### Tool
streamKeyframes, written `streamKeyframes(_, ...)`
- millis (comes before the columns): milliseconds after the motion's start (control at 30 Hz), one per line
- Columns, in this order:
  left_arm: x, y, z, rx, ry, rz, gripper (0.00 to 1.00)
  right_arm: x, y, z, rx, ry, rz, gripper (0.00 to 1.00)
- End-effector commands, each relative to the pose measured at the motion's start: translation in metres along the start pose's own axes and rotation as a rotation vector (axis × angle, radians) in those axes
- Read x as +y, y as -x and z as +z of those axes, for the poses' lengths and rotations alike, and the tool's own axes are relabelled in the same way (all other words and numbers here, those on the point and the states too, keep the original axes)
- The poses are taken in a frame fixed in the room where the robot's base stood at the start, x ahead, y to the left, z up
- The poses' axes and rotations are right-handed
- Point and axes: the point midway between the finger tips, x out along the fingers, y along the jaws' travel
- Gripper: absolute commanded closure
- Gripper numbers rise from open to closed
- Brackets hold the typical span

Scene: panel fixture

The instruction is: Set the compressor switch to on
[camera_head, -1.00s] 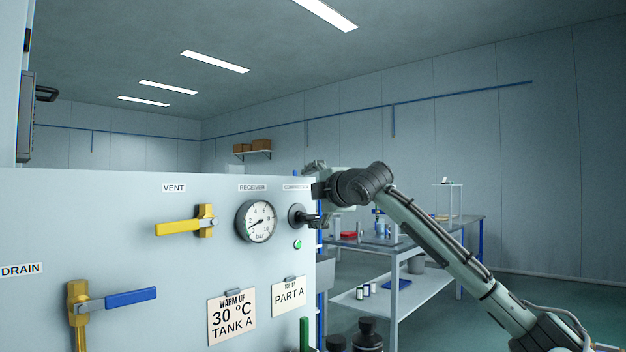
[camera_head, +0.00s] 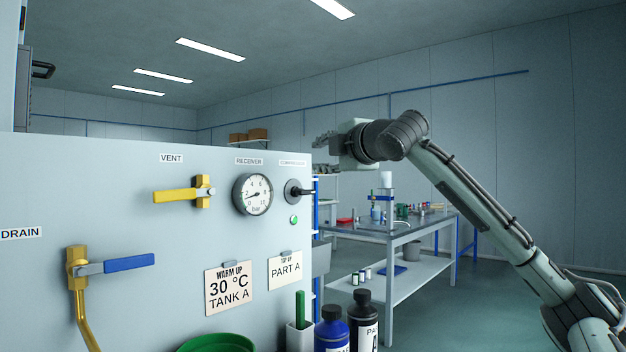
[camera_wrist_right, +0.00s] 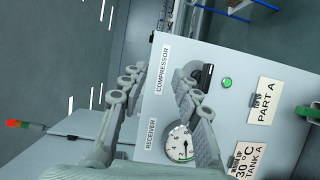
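The compressor switch (camera_head: 297,191) is a black handle on a round grey base, under the COMPRESSOR label (camera_head: 293,163) on the pale panel. In the head view its handle points to the right. A green lamp (camera_head: 294,219) below it looks lit. The switch also shows in the right wrist view (camera_wrist_right: 203,75), partly behind a finger. My right gripper (camera_head: 325,153) is above and to the right of the switch, apart from it. In the right wrist view its two fingers (camera_wrist_right: 158,90) are spread with nothing between them. My left gripper is not in view.
The panel also bears a RECEIVER gauge (camera_head: 253,195), a yellow VENT handle (camera_head: 180,195) and a blue DRAIN handle (camera_head: 128,263). Bottles (camera_head: 332,328) and a green bowl (camera_head: 217,343) stand low in front. A workbench (camera_head: 400,234) stands behind at right.

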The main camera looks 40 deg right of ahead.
Motion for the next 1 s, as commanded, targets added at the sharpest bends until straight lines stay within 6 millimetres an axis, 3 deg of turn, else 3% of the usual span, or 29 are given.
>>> streamKeyframes(300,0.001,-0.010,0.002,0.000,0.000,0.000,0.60,-0.011,0.013,-0.002,0.003,0.000,-0.021,0.69)
streamKeyframes(1000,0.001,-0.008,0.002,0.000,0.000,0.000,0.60,-0.013,0.013,-0.003,0.004,-0.001,-0.027,0.69)
